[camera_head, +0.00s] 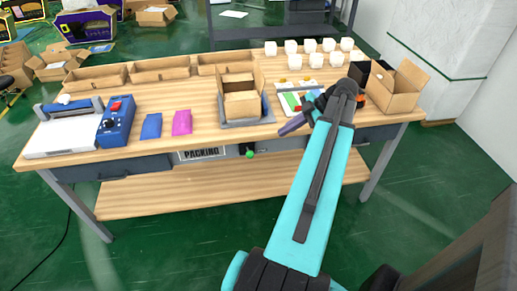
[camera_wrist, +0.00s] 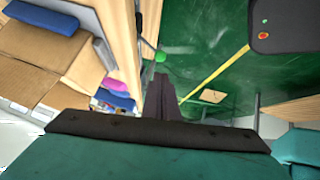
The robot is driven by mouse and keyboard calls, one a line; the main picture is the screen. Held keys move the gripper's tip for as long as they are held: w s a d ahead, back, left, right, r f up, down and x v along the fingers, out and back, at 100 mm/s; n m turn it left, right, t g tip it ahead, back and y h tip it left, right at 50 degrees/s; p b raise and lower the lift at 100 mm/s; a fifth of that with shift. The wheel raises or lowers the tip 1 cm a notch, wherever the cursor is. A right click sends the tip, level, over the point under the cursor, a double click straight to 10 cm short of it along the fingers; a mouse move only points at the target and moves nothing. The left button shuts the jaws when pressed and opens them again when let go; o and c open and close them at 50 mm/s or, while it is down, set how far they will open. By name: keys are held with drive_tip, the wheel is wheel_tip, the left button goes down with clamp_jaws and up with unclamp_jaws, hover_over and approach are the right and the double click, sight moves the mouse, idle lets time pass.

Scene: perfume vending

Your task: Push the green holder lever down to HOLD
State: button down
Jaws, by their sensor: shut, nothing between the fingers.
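The green knob of the holder lever (camera_head: 250,154) sticks out of a dark plate on the table's front edge, right of the PACKING sign. It also shows in the wrist view (camera_wrist: 160,57), beyond the fingertips. My gripper (camera_head: 284,130) is at the table's front edge, up and to the right of the knob, its fingers pointing left. The fingers are shut and empty in the wrist view (camera_wrist: 161,78). They look apart from the knob. The lever's shaft is small and hard to make out.
An open carton (camera_head: 240,104) stands on a grey holder behind the lever. Pink (camera_head: 182,122) and blue (camera_head: 151,126) packets and a blue device (camera_head: 116,122) lie left. Another open carton (camera_head: 397,88) stands right. The space in front of the table edge is free.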

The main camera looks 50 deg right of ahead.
sight(252, 153)
drive_tip(key=shift+f, duration=0.15)
drive_tip(key=p+x, duration=0.3)
drive_tip(key=x, duration=1)
drive_tip(key=shift+f+p, duration=0.25)
drive_tip(key=shift+p, duration=0.05)
drive_tip(key=shift+w+a, duration=0.1)
drive_tip(key=shift+w, duration=0.05)
drive_tip(key=shift+a, duration=0.25)
drive_tip(key=shift+d+f, duration=0.15)
drive_tip(key=shift+d, duration=0.05)
drive_tip(key=shift+f+b, duration=0.1)
drive_tip(key=shift+b, duration=0.35)
drive_tip(key=shift+a+f+b, duration=0.1)
drive_tip(key=shift+b, duration=0.2)
